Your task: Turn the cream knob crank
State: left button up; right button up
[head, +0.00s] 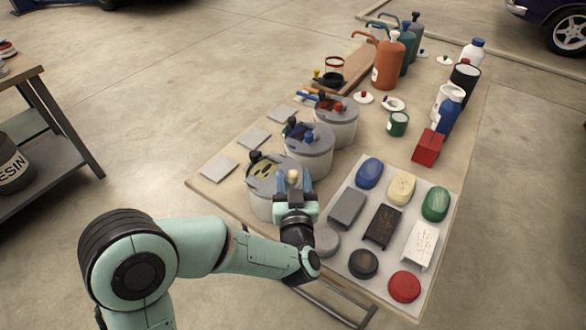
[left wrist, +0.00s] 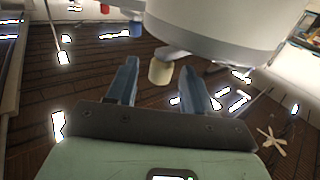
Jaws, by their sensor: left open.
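The cream knob (head: 293,175) stands at the edge of the nearest grey drum (head: 264,205), whose top carries dark and yellowish parts. In the left wrist view the cream knob (left wrist: 161,72) hangs from a grey arm under the pale round drum (left wrist: 215,25). My left gripper (head: 293,185) is open, with its two blue-grey fingers on either side of the knob. In the left wrist view the fingers (left wrist: 159,78) show a gap on both sides of the knob, and I see no contact. My right gripper is not in view.
Two more grey drums (head: 308,160) (head: 336,130) with dark, blue and red knobs stand behind. A pale tray (head: 340,262) with coloured blocks and discs lies right of my arm. Flat grey tiles (head: 219,167) lie left of the drums. Bottles (head: 389,72) stand at the back.

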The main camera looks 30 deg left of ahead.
aim_at(293, 171)
pick_arm(q)
jog(key=shift+x, duration=1.8)
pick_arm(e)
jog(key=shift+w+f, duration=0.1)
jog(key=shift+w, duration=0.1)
pick_arm(q)
grip_shut()
